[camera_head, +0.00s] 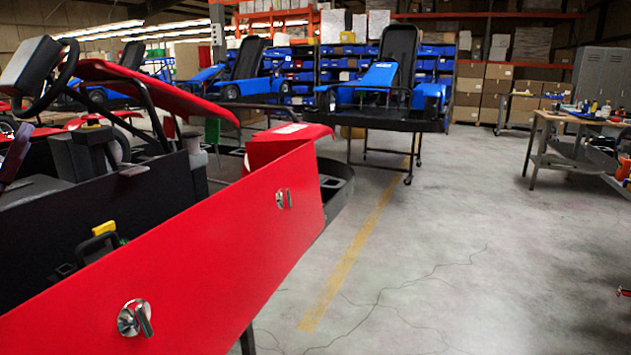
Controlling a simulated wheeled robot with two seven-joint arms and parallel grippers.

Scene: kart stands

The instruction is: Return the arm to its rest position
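Neither of my grippers shows clearly in the head view, and no arm of mine can be made out for sure. A red kart (190,255) fills the left and front of the view. Its red side panel carries two silver latches, a near one (134,318) and a far one (283,198). The kart's steering wheel (48,78) is at the upper left. A yellow-topped part (104,229) sits in the dark body behind the panel.
A blue kart (380,85) stands on a wheeled stand ahead, with another blue kart (245,70) to its left. A workbench (565,118) with tools stands at the right. Shelves and boxes (485,85) line the back. The grey floor (450,250) at centre right is clear.

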